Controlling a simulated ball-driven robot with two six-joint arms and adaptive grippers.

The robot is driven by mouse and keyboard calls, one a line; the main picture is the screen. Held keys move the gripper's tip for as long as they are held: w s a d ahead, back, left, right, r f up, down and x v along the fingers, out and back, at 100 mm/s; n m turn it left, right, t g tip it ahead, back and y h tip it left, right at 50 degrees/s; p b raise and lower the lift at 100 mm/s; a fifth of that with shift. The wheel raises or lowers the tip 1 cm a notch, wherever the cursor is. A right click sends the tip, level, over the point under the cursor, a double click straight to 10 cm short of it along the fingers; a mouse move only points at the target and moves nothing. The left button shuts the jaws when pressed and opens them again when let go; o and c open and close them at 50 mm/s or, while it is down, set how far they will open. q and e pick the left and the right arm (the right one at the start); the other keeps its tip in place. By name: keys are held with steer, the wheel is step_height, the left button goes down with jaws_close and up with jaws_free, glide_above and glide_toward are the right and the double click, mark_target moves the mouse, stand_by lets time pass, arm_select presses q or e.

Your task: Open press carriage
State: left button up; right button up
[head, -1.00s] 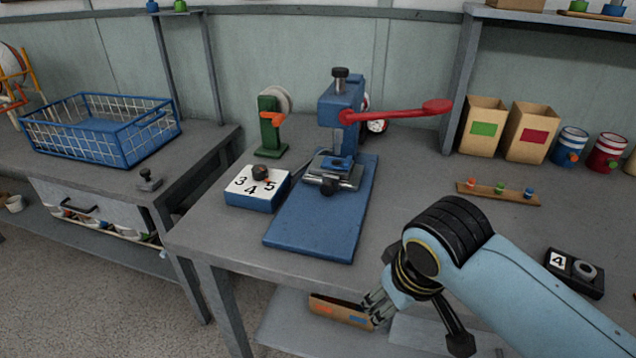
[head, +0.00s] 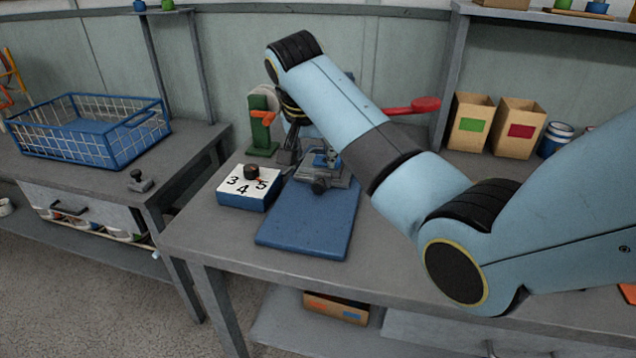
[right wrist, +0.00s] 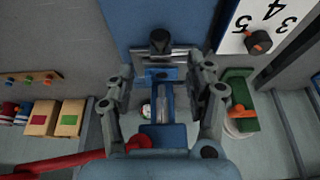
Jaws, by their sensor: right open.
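The blue press has a long base plate (head: 310,215). Its grey carriage (head: 335,176), with a black knob (head: 319,187), sits on the plate. My right arm hides most of the press column; the red lever (head: 412,107) shows past it. My right gripper (head: 286,156) hangs at the left of the column, close to the carriage. In the right wrist view its open fingers lie either side of the press head (right wrist: 163,138), with the carriage (right wrist: 160,72) and knob (right wrist: 160,41) above between them. I cannot tell whether they touch anything. My left gripper is not in view.
A blue-and-white numbered dial box (head: 246,187) stands left of the plate. A green stand (head: 262,133) is behind it. Cardboard boxes (head: 519,130) stand at the back right. A blue wire basket (head: 95,130) is on the left bench. The bench front is clear.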

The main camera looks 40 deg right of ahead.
mark_target(318, 183)
steer(key=b+x, duration=0.1)
steer(key=x, duration=0.9)
steer(key=shift+w+d+f, duration=0.1)
steer(key=shift+w+f, duration=0.05)
steer(key=shift+f, duration=0.1)
jaws_close()
